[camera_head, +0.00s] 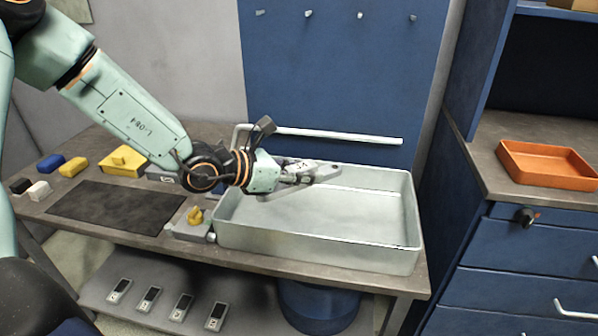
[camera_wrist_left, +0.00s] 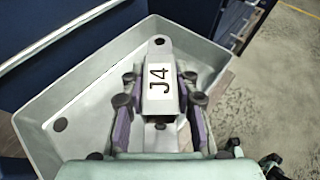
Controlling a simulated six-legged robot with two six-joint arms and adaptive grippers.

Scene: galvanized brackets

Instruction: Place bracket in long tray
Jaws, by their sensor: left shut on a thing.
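The bracket is a grey metal piece with a white label reading J4; it shows in the left wrist view (camera_wrist_left: 158,60) and in the head view (camera_head: 322,172). My left gripper (camera_head: 300,176) is shut on the bracket, with its fingers on both sides of it in the left wrist view (camera_wrist_left: 160,108). It holds the bracket over the left part of the long pale grey tray (camera_head: 320,254). The tray also shows beneath the bracket in the left wrist view (camera_wrist_left: 60,85). The tray floor that shows is bare. My right gripper is in neither view.
The tray stands on a workbench with a dark mat (camera_head: 115,207), and a grey block with a yellow knob (camera_head: 195,217) beside it. Yellow, blue, white and black blocks lie at the left. A pale rail (camera_head: 330,136) runs behind the tray. An orange tray (camera_head: 548,164) sits on the right counter.

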